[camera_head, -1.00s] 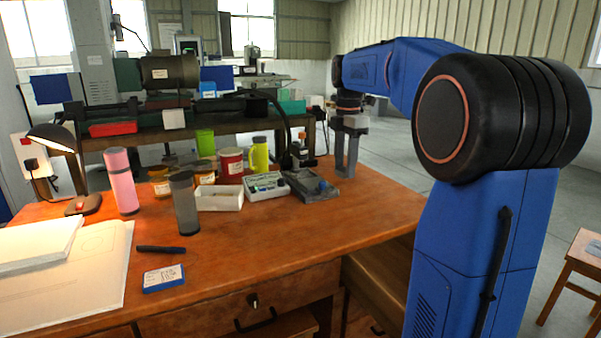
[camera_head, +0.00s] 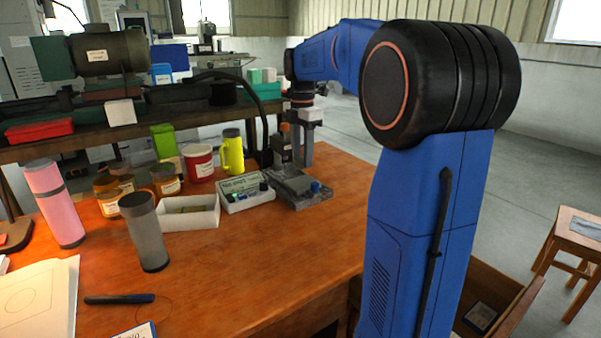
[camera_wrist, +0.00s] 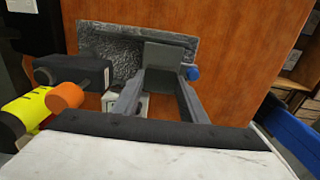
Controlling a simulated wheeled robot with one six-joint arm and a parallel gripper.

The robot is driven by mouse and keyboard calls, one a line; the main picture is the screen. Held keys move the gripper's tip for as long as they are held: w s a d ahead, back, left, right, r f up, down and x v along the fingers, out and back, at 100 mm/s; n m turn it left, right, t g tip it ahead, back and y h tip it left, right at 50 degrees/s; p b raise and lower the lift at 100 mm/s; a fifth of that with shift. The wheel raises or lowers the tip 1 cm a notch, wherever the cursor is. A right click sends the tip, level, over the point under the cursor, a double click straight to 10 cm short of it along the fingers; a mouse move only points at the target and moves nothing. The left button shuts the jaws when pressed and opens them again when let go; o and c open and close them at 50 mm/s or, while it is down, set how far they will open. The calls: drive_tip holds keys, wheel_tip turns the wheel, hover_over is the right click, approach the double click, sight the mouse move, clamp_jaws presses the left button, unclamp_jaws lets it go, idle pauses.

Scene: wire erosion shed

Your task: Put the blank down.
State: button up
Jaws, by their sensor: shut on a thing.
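My gripper (camera_head: 302,160) points down over the far right part of the wooden desk. In the wrist view its two fingers (camera_wrist: 167,82) are closed on a plain grey block, the blank (camera_wrist: 168,56), at their tips. In the head view the blank cannot be made out. Beneath and beyond it in the wrist view lies a dark, rough grey slab (camera_wrist: 115,42), with a blue knob (camera_wrist: 193,73) at the right of the blank. The slab also shows in the head view (camera_head: 303,200). Whether the blank touches the slab cannot be told.
A grey tumbler (camera_head: 147,240) is nearer. The desk's (camera_head: 260,265) front right is clear. A stool (camera_head: 570,238) stands right.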

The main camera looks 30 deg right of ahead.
sight(302, 182)
drive_tip(key=shift+f, duration=2.65)
drive_tip(key=shift+f, duration=0.15)
drive_tip(key=o, duration=1.3)
wheel_tip(302, 182, up, 12)
drive_tip(key=shift+r, duration=0.15)
drive_tip(key=shift+s, duration=0.2)
